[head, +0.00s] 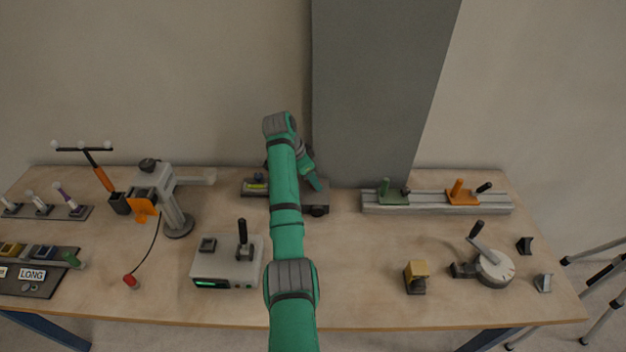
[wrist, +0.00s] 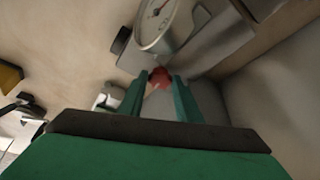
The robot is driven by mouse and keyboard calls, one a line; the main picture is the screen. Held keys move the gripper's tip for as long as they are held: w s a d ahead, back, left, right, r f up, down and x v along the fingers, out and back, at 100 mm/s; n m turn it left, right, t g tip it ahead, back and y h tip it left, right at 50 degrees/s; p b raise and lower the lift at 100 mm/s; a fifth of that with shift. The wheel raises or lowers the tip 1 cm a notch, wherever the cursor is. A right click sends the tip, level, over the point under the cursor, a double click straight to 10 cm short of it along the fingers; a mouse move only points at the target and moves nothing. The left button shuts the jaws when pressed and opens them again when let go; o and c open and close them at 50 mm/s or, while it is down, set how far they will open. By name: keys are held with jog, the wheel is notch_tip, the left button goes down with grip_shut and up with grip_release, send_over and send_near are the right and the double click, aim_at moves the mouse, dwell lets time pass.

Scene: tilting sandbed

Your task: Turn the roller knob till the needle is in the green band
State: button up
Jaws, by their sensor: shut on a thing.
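In the wrist view a small red knob (wrist: 159,77) sits between the fingertips of my gripper (wrist: 160,83), which is shut on it. Just beyond it is a round gauge (wrist: 163,22) with a pale face and a reddish needle (wrist: 160,8). The gauge is cut off by the top edge, and I cannot make out a green band on it. In the head view my arm covers the middle of a dark device (head: 318,211) at the back of the table; the red knob and the gauge face do not show there.
A grey rail (head: 435,208) with green and orange carriages lies at the back right. A grey stand (head: 175,215) is on the left, and a control box (head: 225,263) with a black lever stands in front. A cranked disc (head: 495,267) sits at the right.

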aim_at(303, 193)
jog(key=o, duration=1.1)
jog(key=shift+d, duration=0.1)
jog(key=shift+c, duration=0.2)
jog(key=v, duration=1)
jog(key=shift+r, duration=0.4)
jog(key=shift+s, duration=0.1)
